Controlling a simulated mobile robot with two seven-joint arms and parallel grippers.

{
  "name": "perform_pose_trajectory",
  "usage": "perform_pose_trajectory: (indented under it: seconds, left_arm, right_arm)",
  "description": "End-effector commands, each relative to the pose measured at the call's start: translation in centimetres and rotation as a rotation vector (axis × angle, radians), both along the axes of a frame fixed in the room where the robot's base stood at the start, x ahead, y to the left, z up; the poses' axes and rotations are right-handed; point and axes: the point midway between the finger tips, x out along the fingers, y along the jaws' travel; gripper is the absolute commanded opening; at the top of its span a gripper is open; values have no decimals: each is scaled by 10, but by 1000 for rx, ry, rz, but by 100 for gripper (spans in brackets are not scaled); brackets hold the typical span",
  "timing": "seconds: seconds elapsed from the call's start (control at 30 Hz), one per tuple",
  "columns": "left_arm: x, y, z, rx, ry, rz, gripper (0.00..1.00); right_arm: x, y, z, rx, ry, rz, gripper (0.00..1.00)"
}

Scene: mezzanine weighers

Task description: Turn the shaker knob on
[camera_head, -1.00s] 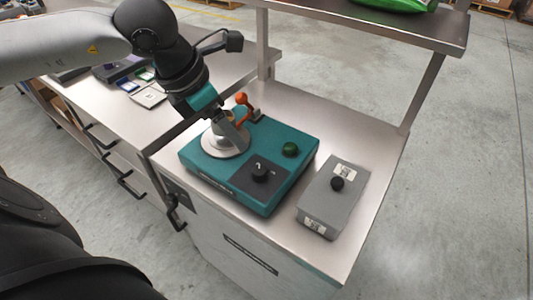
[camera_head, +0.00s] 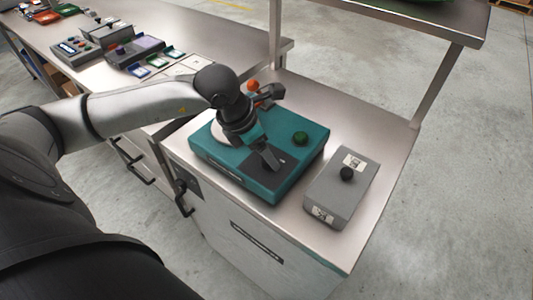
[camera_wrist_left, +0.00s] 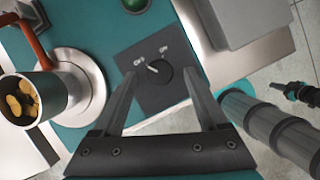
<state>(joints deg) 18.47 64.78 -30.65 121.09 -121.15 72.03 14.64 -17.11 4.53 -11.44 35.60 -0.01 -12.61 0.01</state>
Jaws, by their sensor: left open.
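The teal shaker (camera_head: 220,164) sits on the steel bench. Its black panel (camera_wrist_left: 150,97) carries a round black knob (camera_wrist_left: 165,75) between OFF and ON labels. The knob's white pointer is aimed up-left, toward the OFF side. My left gripper (camera_head: 271,160) is over the panel and hides the knob in the head view. In the left wrist view my left gripper (camera_wrist_left: 160,76) is open, with one finger on each side of the knob; I cannot tell whether they touch it.
A green button (camera_head: 300,138) is on the shaker beside the panel. A metal plate with a cup (camera_wrist_left: 44,98) and an orange-handled clamp stands near my left finger. A grey box with a black knob (camera_head: 346,174) is to the right. A shelf post (camera_head: 436,90) rises behind.

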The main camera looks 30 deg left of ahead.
Motion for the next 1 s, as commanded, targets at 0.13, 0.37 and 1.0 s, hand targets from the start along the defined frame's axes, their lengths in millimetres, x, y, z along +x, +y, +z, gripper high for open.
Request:
perform_pose_trajectory:
  seconds: [0.13,0.37,1.0]
  left_arm:
    - [4,-2,-12,0,0,-1,76]
    - [5,-3,-15,0,0,-1,76]
    - [5,-3,-14,0,0,-1,16]
  right_arm:
    - [0,0,-1,-1,-1,1,0]
    - [0,0,-1,0,0,1,0]
    - [-1,-1,-1,-1,2,1,0]
